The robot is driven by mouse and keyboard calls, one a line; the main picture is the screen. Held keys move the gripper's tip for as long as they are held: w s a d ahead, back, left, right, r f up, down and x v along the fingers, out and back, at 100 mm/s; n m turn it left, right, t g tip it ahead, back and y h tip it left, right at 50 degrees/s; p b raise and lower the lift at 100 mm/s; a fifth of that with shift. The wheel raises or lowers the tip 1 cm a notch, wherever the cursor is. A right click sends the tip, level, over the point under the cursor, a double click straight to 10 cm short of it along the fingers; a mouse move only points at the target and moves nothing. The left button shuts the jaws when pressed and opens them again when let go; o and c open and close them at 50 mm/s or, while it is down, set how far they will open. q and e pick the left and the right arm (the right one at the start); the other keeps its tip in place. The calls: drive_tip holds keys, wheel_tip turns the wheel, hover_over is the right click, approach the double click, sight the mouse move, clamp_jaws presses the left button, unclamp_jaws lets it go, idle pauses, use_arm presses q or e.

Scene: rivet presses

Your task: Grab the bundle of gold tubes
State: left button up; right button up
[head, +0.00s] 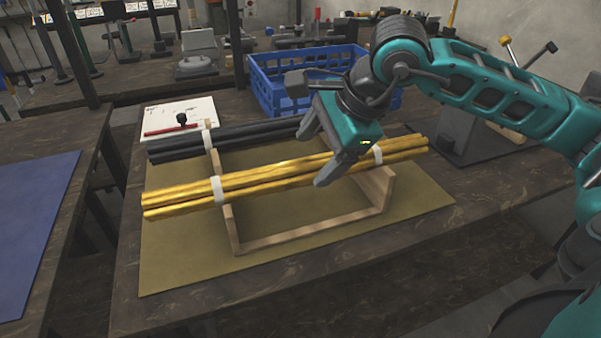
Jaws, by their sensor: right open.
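The bundle of gold tubes (267,182) lies across a wooden cradle (308,229) on the table. White bands wrap it near its left part and near its right part. My right gripper (322,160) is open above the right half of the bundle. One finger reaches down in front of the tubes, and the other is behind them on the upper left. Whether either finger touches the tubes cannot be told. The gripper hides a little of the bundle between the bands. My left gripper does not show.
A bundle of black tubes (240,138) lies behind the gold one on the same cradle. A blue crate (275,92) stands behind it. The cradle is on a tan mat (185,262). A white sheet (190,112) lies at the back left. The mat's front is clear.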

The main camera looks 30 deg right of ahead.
sight(306, 164)
drive_tip(key=x, duration=0.4)
drive_tip(key=shift+a+f+b, duration=0.1)
drive_tip(key=shift+a+b, duration=0.15)
drive_tip(key=shift+b, duration=0.05)
drive_tip(key=shift+c, duration=0.3)
clamp_jaws()
idle(0.5)
